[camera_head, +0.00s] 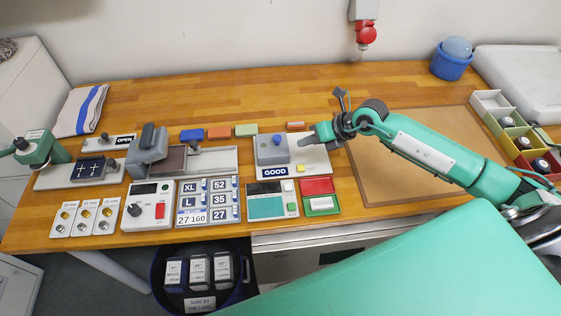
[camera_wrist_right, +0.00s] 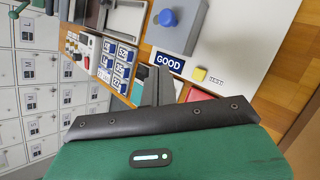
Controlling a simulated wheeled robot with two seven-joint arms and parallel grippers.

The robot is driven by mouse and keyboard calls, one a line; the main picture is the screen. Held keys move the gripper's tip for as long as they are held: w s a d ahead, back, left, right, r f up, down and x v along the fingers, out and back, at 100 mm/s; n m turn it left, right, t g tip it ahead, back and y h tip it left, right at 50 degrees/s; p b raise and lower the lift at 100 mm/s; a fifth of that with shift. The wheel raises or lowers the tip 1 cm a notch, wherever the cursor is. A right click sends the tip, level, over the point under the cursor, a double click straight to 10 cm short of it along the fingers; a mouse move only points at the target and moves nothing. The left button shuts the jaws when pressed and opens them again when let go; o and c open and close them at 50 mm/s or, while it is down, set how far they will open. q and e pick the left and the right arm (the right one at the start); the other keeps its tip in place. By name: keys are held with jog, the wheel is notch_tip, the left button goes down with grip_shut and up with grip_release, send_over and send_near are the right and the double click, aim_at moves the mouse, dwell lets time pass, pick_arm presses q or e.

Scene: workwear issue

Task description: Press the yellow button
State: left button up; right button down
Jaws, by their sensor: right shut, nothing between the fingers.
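The small yellow button (camera_head: 301,168) sits on the light plate of the GOOD station, to the right of the GOOD sign. It also shows in the right wrist view (camera_wrist_right: 199,74), to the right of the fingers. My right gripper (camera_head: 304,139) reaches in from the right, above the far right part of this plate. Its fingers are shut and empty, also in the right wrist view (camera_wrist_right: 158,86). The gripper is apart from the button, farther back in the head view. The button is unobstructed in both views. My left gripper is not in view.
A blue knob (camera_head: 277,139) on a grey block stands to the left of the button. A red and green box (camera_head: 319,186) and a green-and-white device (camera_head: 266,206) lie in front. A brown mat (camera_head: 385,180) lies beneath my right arm. Coloured bins (camera_head: 518,139) stand at the right.

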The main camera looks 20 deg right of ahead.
aim_at(305, 168)
notch_tip(305, 168, down, 8)
jog(key=b, duration=0.5)
jog(key=shift+d+f+b, duration=0.1)
jog(key=shift+f+b, duration=0.05)
jog(key=shift+b, duration=0.15)
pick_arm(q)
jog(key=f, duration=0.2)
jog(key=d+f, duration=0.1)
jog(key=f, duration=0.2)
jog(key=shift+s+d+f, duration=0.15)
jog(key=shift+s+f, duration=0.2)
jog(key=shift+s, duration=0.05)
pick_arm(e)
jog(key=shift+f, duration=0.25)
dwell(0.5)
jog(key=shift+f, duration=0.1)
dwell(0.5)
pick_arm(q)
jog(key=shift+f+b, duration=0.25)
jog(key=shift+b, duration=0.1)
pick_arm(e)
jog(key=shift+f, duration=0.3)
